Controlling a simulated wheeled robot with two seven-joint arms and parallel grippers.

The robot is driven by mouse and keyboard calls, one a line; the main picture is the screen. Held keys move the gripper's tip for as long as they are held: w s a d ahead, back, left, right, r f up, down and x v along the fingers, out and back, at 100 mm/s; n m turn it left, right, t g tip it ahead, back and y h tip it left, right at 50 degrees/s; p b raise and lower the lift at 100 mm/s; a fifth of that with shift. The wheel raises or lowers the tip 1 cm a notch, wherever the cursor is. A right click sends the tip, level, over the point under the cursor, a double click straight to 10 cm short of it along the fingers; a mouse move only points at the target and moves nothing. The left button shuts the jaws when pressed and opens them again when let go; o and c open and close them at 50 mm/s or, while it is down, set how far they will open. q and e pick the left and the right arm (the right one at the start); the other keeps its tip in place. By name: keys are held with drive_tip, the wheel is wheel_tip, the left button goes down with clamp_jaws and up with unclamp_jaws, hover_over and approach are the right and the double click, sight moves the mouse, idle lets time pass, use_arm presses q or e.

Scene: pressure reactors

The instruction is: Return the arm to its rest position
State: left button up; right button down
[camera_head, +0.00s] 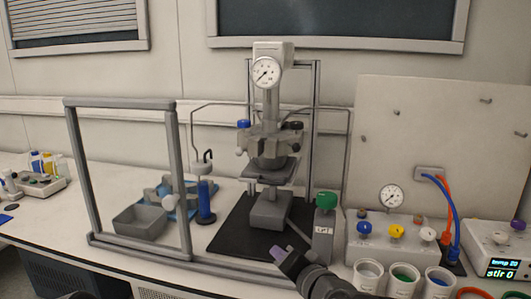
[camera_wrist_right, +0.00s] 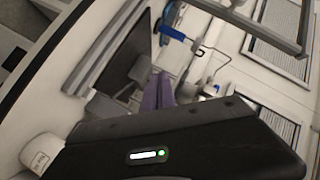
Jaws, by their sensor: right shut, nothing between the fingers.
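My right gripper (camera_head: 284,256) shows at the bottom centre of the head view, in front of the bench's front edge and the frame's lower rail. Its purple fingers are together with nothing between them. The fingers also show in the right wrist view (camera_wrist_right: 158,92), beyond the dark gripper body. The pressure reactor (camera_head: 268,145) stands upright behind it, with a round gauge on top, on a black mat (camera_head: 232,238). The gripper appears apart from the reactor. My left gripper is not in view.
A grey frame (camera_head: 76,175) stands at the left, around a grey tray (camera_head: 140,222). A valve panel (camera_head: 392,243), several cups (camera_head: 405,277) and a stirrer display (camera_head: 501,268) occupy the right side.

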drive_tip(key=s+d+f+n+g+h+p, duration=0.1)
drive_tip(key=s+f+n+g, duration=0.2)
drive_tip(key=f, duration=1)
drive_tip(key=s+d+f+n+g+h+p, duration=0.15)
drive_tip(key=s+f+g, duration=0.35)
drive_tip(key=f, duration=0.8)
drive_tip(key=s+f+g+p, duration=0.2)
drive_tip(key=s+f, duration=0.5)
drive_tip(key=s, duration=0.4)
drive_tip(key=s+d+f+g+p, duration=0.1)
drive_tip(key=s+f+g, duration=0.2)
drive_tip(key=s+f, duration=0.4)
drive_tip(key=s, duration=0.4)
drive_tip(key=shift+d+f+p, duration=0.2)
drive_tip(key=shift+d+p, duration=0.1)
drive_tip(key=shift+p, duration=0.1)
drive_tip(key=shift+y, duration=0.25)
